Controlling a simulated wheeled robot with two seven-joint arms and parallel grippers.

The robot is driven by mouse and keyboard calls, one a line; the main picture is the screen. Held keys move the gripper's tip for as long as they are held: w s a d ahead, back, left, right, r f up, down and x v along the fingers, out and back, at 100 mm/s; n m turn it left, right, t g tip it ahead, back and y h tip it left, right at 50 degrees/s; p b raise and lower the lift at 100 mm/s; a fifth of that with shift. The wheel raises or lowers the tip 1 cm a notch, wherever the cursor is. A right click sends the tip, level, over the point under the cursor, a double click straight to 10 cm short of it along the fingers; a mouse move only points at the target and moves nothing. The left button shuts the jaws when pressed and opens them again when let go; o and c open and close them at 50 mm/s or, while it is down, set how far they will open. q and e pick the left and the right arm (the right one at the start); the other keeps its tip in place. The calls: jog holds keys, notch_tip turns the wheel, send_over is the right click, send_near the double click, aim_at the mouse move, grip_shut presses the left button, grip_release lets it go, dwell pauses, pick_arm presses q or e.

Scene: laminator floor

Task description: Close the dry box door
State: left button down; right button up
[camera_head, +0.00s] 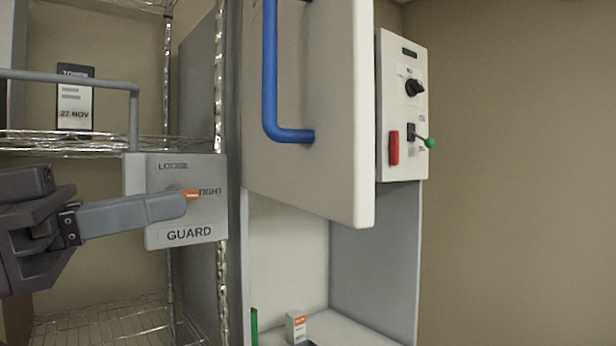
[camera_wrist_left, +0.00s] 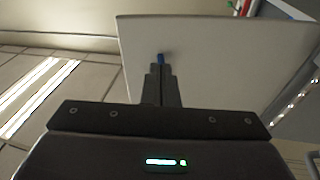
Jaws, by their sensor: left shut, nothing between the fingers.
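The dry box door appears to be the pale panel (camera_head: 335,110) with a blue bar handle (camera_head: 270,75) in the head view. It stands open, and the box's inside shows below its lower edge. My left gripper (camera_head: 184,204) comes in from the left, its fingers shut and empty. In the picture its tips lie left of the door, overlapping a grey GUARD plate (camera_head: 158,232). In the left wrist view the shut fingers (camera_wrist_left: 161,72) point at a pale panel (camera_wrist_left: 215,60), with a small blue spot at their tips; contact cannot be told. My right gripper is out of view.
A control panel (camera_head: 402,60) with a black knob, red switch and green-tipped lever is right of the door. A small carton (camera_head: 296,325) stands inside the box. A wire shelf (camera_head: 60,143) with a dated label box (camera_head: 75,103) is at left. Bare wall fills the right.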

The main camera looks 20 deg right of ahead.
pick_arm(q)
jog(key=s+a+r+g+y, duration=0.1)
jog(key=s+a+r, duration=0.15)
jog(key=s, duration=0.25)
jog(key=p, duration=0.6)
send_near(344, 173)
jog(key=shift+y, duration=0.3)
jog(key=d, duration=0.3)
jog(key=d+r, duration=0.1)
jog(key=d, duration=0.1)
jog(key=shift+w+d, duration=0.3)
jog(key=shift+w, duration=0.05)
jog(key=shift+w+d+f+p, duration=0.1)
jog(key=shift+d+f+p, duration=0.1)
jog(key=shift+d+p, duration=0.3)
